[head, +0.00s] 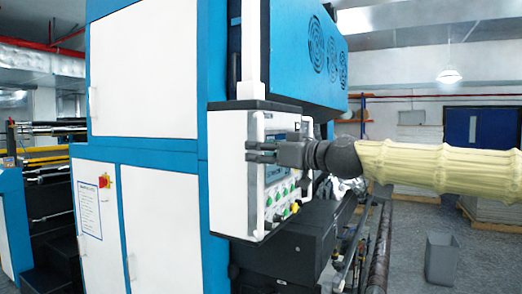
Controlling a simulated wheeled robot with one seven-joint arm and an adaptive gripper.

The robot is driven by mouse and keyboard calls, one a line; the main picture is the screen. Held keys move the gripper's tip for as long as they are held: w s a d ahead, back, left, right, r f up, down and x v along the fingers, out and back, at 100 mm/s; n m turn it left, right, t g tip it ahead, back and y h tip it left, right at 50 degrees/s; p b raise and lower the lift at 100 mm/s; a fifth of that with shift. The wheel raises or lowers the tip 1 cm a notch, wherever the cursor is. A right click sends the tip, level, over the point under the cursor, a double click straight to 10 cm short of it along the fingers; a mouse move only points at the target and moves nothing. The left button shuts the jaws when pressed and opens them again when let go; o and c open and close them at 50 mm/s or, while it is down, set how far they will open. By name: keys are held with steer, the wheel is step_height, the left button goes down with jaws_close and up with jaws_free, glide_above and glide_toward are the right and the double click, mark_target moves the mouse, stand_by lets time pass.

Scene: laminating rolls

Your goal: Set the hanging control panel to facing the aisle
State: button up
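The hanging control panel (229,178) is a white box on a white vertical post (251,50), in the middle of the head view. Its grey front face, with a screen, green buttons (279,195) and a yellow knob, is turned to the right and seen at a slant. A white handle (307,128) shows at its right edge. My gripper (261,152) reaches in from the right across the panel's front, its two dark fingers pointing left with a narrow gap between them. The gripper covers part of the screen.
A blue and white machine cabinet (145,75) stands directly behind and left of the panel. Dark machine parts and rollers (376,245) lie below and right. A grey bin (441,259) stands on the open floor at the right. A blue door (482,127) is far back.

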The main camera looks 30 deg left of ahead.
jaws_close()
steer(key=shift+s, duration=0.1)
